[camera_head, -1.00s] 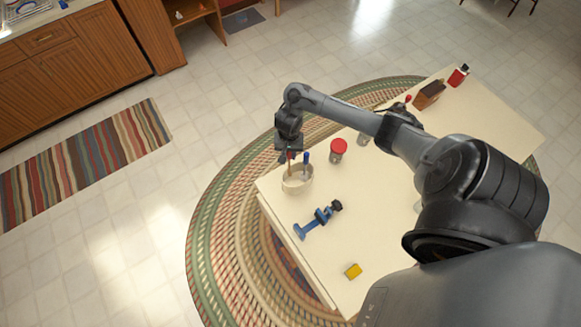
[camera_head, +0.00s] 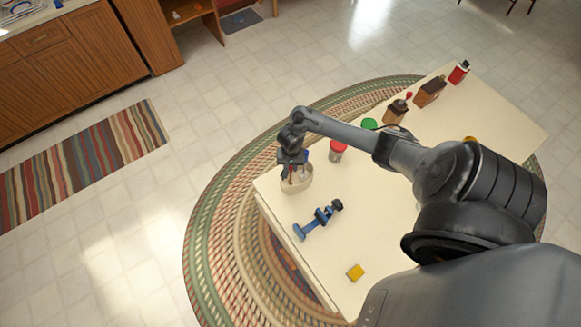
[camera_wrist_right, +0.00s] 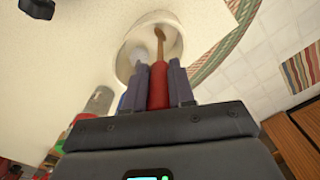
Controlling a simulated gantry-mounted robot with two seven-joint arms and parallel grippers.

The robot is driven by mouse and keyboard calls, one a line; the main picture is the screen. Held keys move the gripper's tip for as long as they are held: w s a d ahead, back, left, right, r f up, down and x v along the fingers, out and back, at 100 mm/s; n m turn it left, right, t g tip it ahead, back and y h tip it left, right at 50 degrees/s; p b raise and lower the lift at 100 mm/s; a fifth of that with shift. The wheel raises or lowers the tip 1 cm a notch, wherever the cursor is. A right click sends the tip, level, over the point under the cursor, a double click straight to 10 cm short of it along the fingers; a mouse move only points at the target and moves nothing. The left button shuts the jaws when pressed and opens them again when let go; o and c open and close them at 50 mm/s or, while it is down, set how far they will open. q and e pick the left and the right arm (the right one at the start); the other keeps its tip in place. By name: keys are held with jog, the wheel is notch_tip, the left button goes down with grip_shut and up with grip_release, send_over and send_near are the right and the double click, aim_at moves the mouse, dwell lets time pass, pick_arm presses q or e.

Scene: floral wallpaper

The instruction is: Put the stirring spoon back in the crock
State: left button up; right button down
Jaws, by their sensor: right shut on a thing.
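The cream crock (camera_head: 299,184) stands near the table's far left corner. My right gripper (camera_head: 291,167) is directly over it, close to its mouth. In the right wrist view the gripper (camera_wrist_right: 157,82) is shut on the red handle of the stirring spoon (camera_wrist_right: 158,88). The spoon's brown shaft runs down into the opening of the crock (camera_wrist_right: 124,62), and its lower end shows inside. I cannot tell whether it touches the bottom. A blue-handled utensil (camera_head: 305,156) stands in the crock beside the spoon. My left gripper is out of view.
A red-lidded jar (camera_head: 338,150), a green-lidded jar (camera_head: 369,124) and brown boxes (camera_head: 430,92) line the table's far side.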

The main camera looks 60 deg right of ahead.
jog(key=shift+f, duration=0.25)
jog(key=c, duration=1)
grip_release()
jog(key=shift+o, duration=0.2)
